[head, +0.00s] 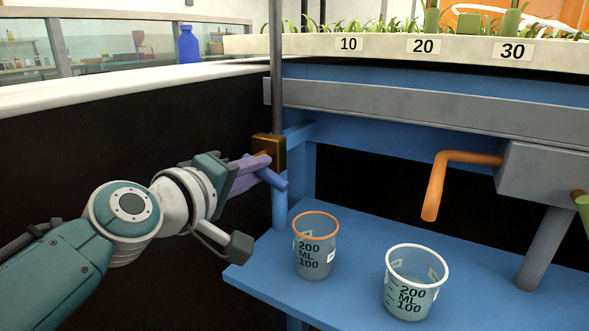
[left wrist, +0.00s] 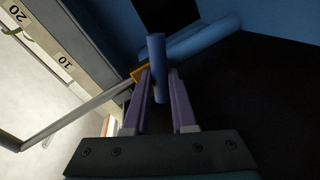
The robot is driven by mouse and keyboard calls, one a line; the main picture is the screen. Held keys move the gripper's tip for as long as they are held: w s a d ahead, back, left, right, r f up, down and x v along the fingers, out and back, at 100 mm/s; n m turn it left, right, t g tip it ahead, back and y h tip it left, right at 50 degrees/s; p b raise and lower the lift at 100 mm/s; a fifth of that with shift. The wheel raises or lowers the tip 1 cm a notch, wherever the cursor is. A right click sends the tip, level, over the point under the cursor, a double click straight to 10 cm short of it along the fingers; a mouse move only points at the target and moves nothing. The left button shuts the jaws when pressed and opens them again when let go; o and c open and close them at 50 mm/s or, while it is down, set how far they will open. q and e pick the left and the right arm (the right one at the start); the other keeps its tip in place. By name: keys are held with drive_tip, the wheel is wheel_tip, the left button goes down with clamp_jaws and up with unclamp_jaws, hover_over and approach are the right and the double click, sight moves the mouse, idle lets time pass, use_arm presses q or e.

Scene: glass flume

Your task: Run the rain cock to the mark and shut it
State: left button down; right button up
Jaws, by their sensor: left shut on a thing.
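The cock has a brass body (head: 268,148) on a thin grey upright pipe (head: 276,70) and a blue lever (head: 273,180) that slants down to the right. My left gripper (head: 262,166) is shut on the blue lever, with its purple fingers at either side; the lever also shows between them in the left wrist view (left wrist: 157,62). An orange-rimmed beaker (head: 316,262) and a white-rimmed beaker (head: 412,290) stand upright on the blue shelf, both marked 200 ML and 100. I cannot make out a water level in either. My right gripper is not in view.
The blue shelf (head: 480,285) is clear around the beakers. An orange bent spout (head: 436,185) hangs from a grey box (head: 550,180) at the right. The planted flume bed above carries labels 10, 20 and 30. A blue bottle (head: 188,44) stands behind.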

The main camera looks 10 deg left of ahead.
use_arm(q)
drive_tip(key=c, duration=0.7)
unclamp_jaws()
drive_tip(key=shift+c, duration=0.2)
drive_tip(key=p+v, duration=0.3)
drive_tip(key=v, duration=0.7)
drive_tip(key=shift+p, duration=0.4)
